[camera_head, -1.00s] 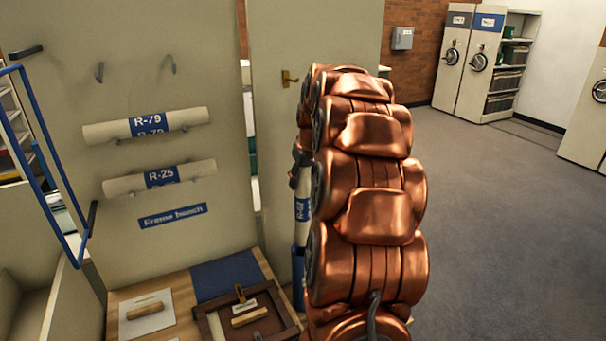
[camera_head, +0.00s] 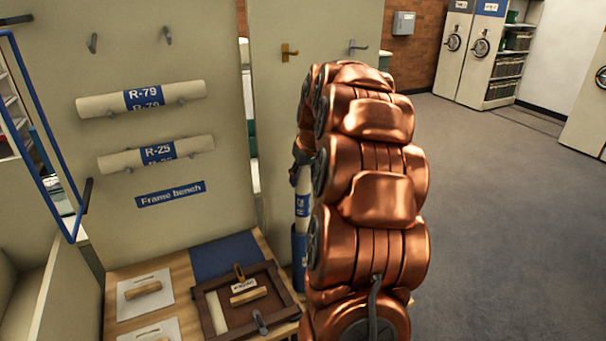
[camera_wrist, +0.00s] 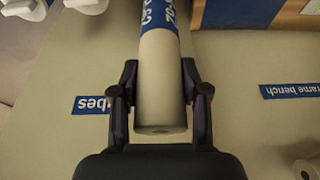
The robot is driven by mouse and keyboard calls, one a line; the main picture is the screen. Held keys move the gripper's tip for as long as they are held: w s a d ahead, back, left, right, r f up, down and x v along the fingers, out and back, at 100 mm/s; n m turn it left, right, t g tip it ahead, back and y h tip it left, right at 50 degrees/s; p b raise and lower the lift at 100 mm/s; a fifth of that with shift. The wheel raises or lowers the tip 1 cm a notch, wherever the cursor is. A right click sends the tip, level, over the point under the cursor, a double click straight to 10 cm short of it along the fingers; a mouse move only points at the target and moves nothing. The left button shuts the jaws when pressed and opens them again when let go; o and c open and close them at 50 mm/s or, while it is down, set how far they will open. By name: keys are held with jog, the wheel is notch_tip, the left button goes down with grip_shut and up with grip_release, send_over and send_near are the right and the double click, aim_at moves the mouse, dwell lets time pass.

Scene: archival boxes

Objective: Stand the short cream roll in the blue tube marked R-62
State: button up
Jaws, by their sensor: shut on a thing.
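The cream roll (camera_head: 302,224), with a blue label band, stands about upright beside my copper arm in the head view. It also shows in the wrist view (camera_wrist: 161,85), where my gripper (camera_wrist: 160,105) is shut on it near one end, a finger on each side. The band's lettering is only partly readable. A blue tube (camera_head: 299,255) is directly below the roll in the head view. The roll's lower end meets the tube's top edge in the picture; I cannot tell how far inside it is. My arm hides part of the tube and any marking on it.
Rolls R-79 (camera_head: 100,104) and R-25 (camera_head: 118,161) lie on wall hooks. The frame bench (camera_head: 186,300) below holds a brown frame (camera_head: 211,312) and white boards (camera_head: 145,282). The floor at right is clear.

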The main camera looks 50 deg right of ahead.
aim_at(303, 213)
jog(key=shift+f+b, duration=3.45)
jog(key=shift+f, duration=3.15)
jog(key=o, duration=1.4)
jog(key=shift+r, duration=0.1)
jog(key=v, duration=1.1)
jog(key=shift+s+r, duration=0.15)
jog(key=shift+r, duration=0.25)
jog(key=shift+a, duration=0.1)
